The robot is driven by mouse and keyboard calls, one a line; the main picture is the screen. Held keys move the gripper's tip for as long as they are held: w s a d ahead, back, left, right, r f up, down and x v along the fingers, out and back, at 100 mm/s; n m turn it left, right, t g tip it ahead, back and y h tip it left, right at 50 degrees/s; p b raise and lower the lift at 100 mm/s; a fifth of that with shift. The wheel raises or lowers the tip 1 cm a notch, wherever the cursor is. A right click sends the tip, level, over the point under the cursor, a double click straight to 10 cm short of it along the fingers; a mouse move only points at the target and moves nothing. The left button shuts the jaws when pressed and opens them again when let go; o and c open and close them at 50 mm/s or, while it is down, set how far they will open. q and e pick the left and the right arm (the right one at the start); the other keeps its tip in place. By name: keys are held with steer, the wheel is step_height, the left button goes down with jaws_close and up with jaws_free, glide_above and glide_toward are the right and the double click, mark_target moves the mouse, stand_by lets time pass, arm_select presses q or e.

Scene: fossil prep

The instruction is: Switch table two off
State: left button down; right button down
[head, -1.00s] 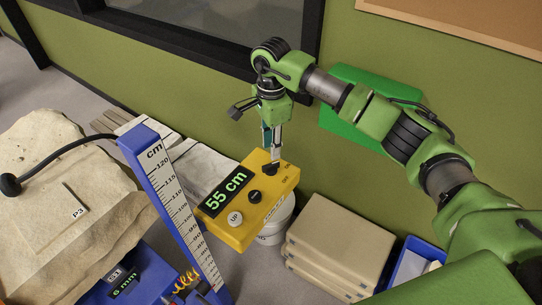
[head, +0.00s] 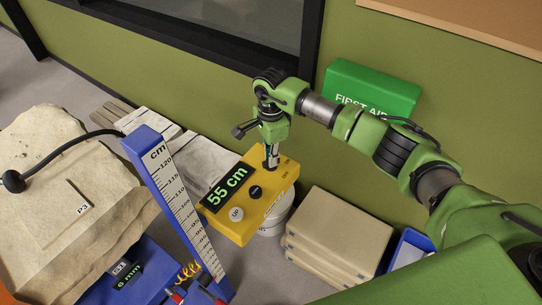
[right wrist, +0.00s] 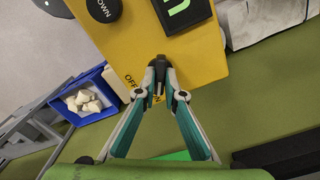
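A yellow control box (head: 237,229) has a lit green display (head: 226,187) reading 55 cm, a pale UP button (head: 236,214) and a black knob-like button (head: 255,191), labelled DOWN in the right wrist view (right wrist: 103,8). A small dark switch sits at its far end, between OFF and ON marks; the fingertips mostly cover it. My right gripper (head: 271,164) points down onto that end. In the right wrist view its fingertips (right wrist: 159,68) come together at the switch, apparently touching it. Which way the switch lies is hidden. My left gripper is not in view.
A blue column with a cm scale (head: 186,205) stands left of the box, near a large rock slab (head: 50,190) labelled P3. Stacked beige cases (head: 335,240) and a blue bin (head: 408,250) are at right. A green first aid box (head: 370,88) is on the wall behind my right arm.

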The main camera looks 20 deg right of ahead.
steer(key=shift+m+b, duration=0.3)
steer(key=shift+b, duration=0.05)
steer(key=m+b, duration=0.2)
steer(key=shift+f+m, duration=0.15)
steer(key=shift+m, duration=0.15)
steer(key=m+b, duration=0.2)
steer(key=shift+m, duration=0.3)
steer(key=m+b, duration=0.2)
steer(key=m, duration=0.1)
arm_select(q)
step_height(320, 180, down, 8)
steer(key=b, duration=0.1)
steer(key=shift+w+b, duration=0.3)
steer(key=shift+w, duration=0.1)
arm_select(e)
steer(key=shift+m, duration=1.5)
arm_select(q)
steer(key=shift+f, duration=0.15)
arm_select(e)
steer(key=shift+r, duration=0.2)
steer(key=c, duration=2.1)
jaws_free()
steer(key=shift+c, duration=0.2)
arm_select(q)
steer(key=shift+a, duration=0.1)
